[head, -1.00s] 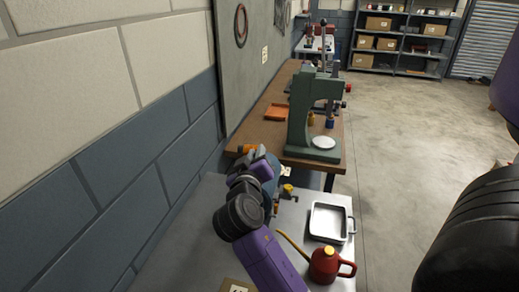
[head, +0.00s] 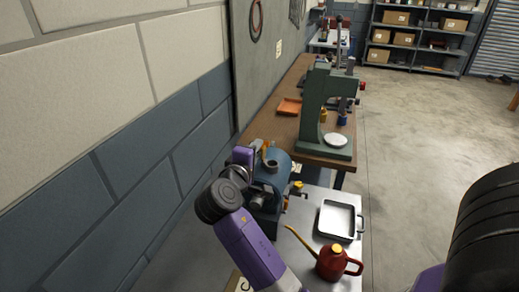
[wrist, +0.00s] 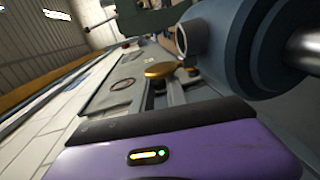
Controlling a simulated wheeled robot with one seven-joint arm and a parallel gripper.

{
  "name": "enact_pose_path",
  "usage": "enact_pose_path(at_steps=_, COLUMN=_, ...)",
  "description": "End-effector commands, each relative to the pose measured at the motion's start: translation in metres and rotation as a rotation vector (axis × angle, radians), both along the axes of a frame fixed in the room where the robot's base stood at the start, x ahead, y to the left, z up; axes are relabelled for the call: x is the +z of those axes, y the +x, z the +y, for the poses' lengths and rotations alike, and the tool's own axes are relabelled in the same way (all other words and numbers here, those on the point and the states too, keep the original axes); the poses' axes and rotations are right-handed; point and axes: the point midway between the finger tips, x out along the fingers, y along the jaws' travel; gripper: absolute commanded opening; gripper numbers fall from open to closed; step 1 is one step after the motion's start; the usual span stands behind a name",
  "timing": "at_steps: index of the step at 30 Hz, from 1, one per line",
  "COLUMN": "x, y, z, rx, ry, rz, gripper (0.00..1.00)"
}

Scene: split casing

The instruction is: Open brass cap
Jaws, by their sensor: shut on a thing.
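The blue casing (head: 274,172) stands at the near end of the bench in the head view, a dark round opening on its top. In the wrist view it (wrist: 240,50) fills the upper right. The brass cap (wrist: 161,70) is a small golden disc in the middle of the wrist view, just left of the casing. My gripper (wrist: 164,84) is shut on it, though the fingertips' contact is partly hidden. In the head view my purple gripper (head: 252,154) is at the casing's upper left; its fingers are hard to make out there.
A white tray (head: 321,229) and a red oil can (head: 332,263) with a long yellow spout sit on the near grey table. A green press (head: 313,120) and an orange tray (head: 289,107) stand on the brown bench behind. A block wall (head: 120,190) closes the left side.

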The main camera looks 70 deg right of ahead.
Motion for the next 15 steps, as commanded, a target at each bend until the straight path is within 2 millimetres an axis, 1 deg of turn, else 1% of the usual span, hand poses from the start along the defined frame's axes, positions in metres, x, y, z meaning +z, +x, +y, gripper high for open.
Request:
enact_pose_path(at_steps=6, x=-0.0046, y=0.0062, z=0.0010, rx=0.003, ry=-0.011, rz=0.156, gripper=0.00)
enact_pose_path(at_steps=15, x=-0.0081, y=0.0095, z=0.0014, rx=0.002, ry=-0.021, rz=0.281, gripper=0.00)
